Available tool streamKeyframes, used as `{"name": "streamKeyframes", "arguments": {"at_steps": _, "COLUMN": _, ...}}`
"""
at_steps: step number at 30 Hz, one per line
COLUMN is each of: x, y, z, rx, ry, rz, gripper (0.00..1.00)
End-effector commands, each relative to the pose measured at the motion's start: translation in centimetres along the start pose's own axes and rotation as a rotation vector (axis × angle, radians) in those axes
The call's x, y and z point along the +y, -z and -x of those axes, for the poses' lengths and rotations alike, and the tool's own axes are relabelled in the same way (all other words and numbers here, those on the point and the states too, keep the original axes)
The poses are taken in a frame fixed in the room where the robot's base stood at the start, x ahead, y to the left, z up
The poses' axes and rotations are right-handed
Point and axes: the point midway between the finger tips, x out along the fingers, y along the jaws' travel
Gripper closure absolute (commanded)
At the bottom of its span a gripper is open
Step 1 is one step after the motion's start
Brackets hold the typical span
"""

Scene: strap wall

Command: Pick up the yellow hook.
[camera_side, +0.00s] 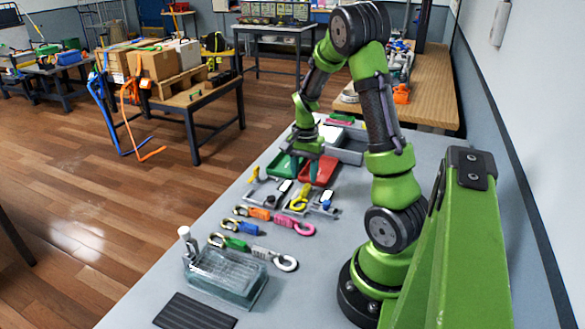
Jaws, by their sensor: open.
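A yellow hook (300,199) lies on the grey table, at the right end of the middle row of small strap parts, beside white and dark pieces. Another small yellow piece (254,174) lies further left; it is too small to tell whether it is also a hook. My gripper (306,174) is open and points down, above and behind the yellow hook in the picture, over the red and green trays. I see nothing between its fingers. The fingertips are small here, and their exact height above the table is unclear.
A pink hook (297,224) and a white hook (284,262) lie nearer the camera, with orange, blue and green strap parts. A green tray (283,165) and red tray (325,170) stand behind. A clear box (228,278) and dark ribbed mat (195,312) are in front.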

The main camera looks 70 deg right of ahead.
Motion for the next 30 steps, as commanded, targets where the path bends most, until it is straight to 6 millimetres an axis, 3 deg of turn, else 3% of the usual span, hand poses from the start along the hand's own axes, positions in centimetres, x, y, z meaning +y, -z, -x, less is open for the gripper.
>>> {"name": "streamKeyframes", "arguments": {"at_steps": 9, "x": 0.2, "y": 0.4, "z": -4.4, "rx": -0.002, "ry": -0.003, "rz": 0.001, "gripper": 0.53}}
{"name": "streamKeyframes", "arguments": {"at_steps": 19, "x": 0.2, "y": 0.4, "z": -5.0, "rx": 0.000, "ry": 0.000, "rz": 0.001, "gripper": 0.55}}
{"name": "streamKeyframes", "arguments": {"at_steps": 27, "x": 0.1, "y": 0.4, "z": -4.9, "rx": 0.000, "ry": -0.001, "rz": 0.002, "gripper": 0.96}}
{"name": "streamKeyframes", "arguments": {"at_steps": 30, "x": 0.1, "y": 0.4, "z": -4.9, "rx": 0.000, "ry": 0.000, "rz": 0.002, "gripper": 1.00}}
